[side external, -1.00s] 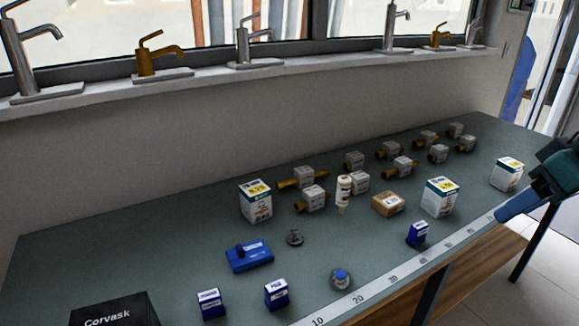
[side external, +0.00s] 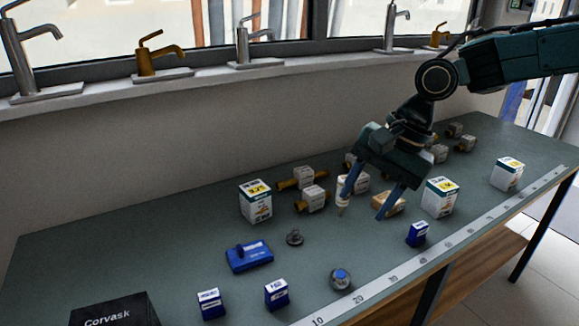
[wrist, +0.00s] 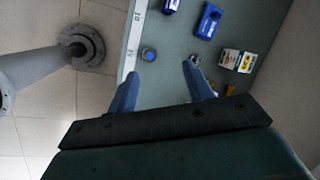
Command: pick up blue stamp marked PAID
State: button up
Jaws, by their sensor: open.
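Small blue stamps with white top labels stand on the grey bench in the side external view. The one at front centre (side external: 276,294) has a short label that seems to read PAID. A second blue stamp (side external: 210,303) stands to its left, and a third (side external: 417,233) farther right near the ruler; their labels are too small to read surely. In the wrist view, the likely PAID stamp (wrist: 171,5) is cut by the top edge. My gripper (side external: 363,208) is open and empty above the bench, right of and beyond the PAID stamp. Its blue fingers (wrist: 160,68) point toward the bench.
A blue stamp pad (side external: 249,256), a small grey knob (side external: 295,238) and a round blue-topped item (side external: 341,279) lie nearby. White boxes (side external: 255,201) and brass fittings stand behind. A black Corvask box (side external: 115,311) is front left. A ruler (side external: 392,282) runs along the front edge.

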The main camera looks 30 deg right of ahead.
aim_at(277, 285)
jog(key=w+a+f+m+g, duration=0.1)
jog(key=w+a+f+m, duration=0.1)
jog(key=a+f+m, duration=0.1)
jog(key=w+a+f+m+g+y, duration=0.1)
jog(key=w+a+f+m, duration=0.2)
jog(key=a+f, duration=0.2)
jog(key=shift+a+f, duration=0.4)
jog(key=shift+a, duration=0.55)
jog(key=shift+w, duration=0.1)
jog(key=shift+x, duration=4.3)
jog(key=shift+f, duration=0.1)
jog(key=shift+x, duration=2.5)
jog(key=shift+c, duration=0.2)
jog(key=c, duration=1)
